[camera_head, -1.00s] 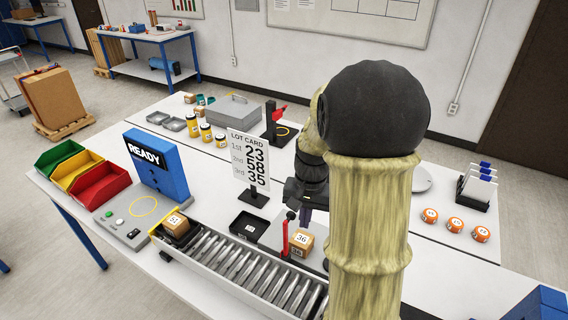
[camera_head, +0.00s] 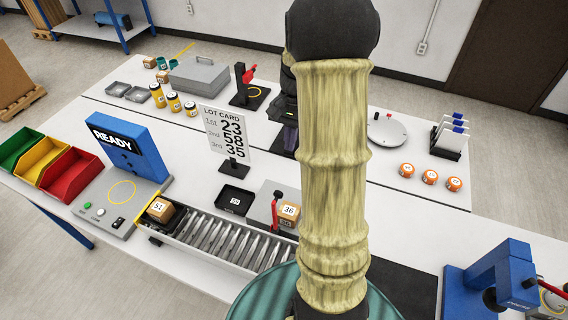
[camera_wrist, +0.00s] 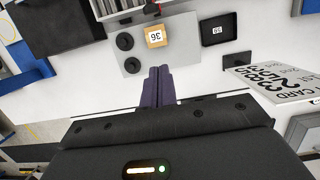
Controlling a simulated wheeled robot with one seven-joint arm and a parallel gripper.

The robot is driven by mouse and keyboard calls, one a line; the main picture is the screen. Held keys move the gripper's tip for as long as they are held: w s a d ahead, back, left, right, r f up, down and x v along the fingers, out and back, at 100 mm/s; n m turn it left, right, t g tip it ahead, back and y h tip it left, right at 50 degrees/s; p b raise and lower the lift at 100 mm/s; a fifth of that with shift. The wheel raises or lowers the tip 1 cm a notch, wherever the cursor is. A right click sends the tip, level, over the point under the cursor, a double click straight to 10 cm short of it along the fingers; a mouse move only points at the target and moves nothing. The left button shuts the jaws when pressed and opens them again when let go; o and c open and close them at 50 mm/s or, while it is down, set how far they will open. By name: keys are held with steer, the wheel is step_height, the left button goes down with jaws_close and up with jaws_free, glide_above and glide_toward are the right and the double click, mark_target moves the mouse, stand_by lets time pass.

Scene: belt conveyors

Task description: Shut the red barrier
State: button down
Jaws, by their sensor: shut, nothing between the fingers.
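The red barrier (camera_head: 275,215) shows in the head view as a narrow red bar with a dark knob on top. It stands upright at the far side of the roller conveyor (camera_head: 225,240), beside a box marked 36 (camera_head: 289,211) on a grey plate. In the wrist view the box marked 36 (camera_wrist: 156,37) is just beyond my gripper (camera_wrist: 160,72), whose dark purple fingers are together and empty. A small reddish part near the top edge there may be the barrier; I cannot tell. In the head view my arm hides much of the gripper.
A box marked 51 (camera_head: 160,211) sits at the conveyor's left end. A black tray (camera_head: 236,197) and the lot card (camera_head: 226,132) stand behind the conveyor. A blue READY unit (camera_head: 128,150) is at left, a blue device (camera_head: 500,275) at right. Orange discs (camera_head: 430,177) lie at right.

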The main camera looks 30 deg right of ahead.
steer(key=s+a+f+b, duration=0.3)
steer(key=a+f+b, duration=0.1)
steer(key=f+b, duration=0.5)
steer(key=shift+s+a+f+b, duration=0.3)
steer(key=shift+a+b, duration=0.1)
steer(key=shift+b, duration=0.6)
